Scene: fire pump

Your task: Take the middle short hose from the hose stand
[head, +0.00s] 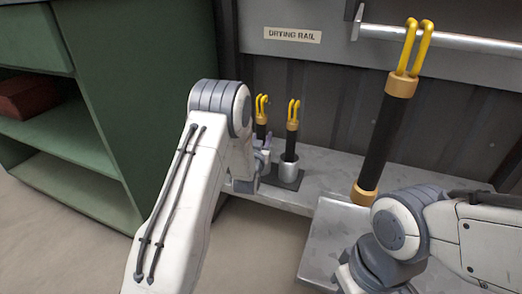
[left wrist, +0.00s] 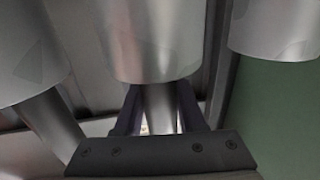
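Two black short hoses with brass collars and yellow loops stand upright on the hose stand, one at the right (head: 292,115) and one left of it (head: 262,118). The right one sits in a grey metal cup (head: 288,168) on a dark base (head: 284,180). My left arm hides the rest of the stand. My left gripper (left wrist: 160,112) reaches in low at the stand.
Behind are a drying rail (head: 440,40) and dark corrugated wall. A green cabinet (head: 130,70) closes the left side. A metal plate (head: 325,240) lies in front.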

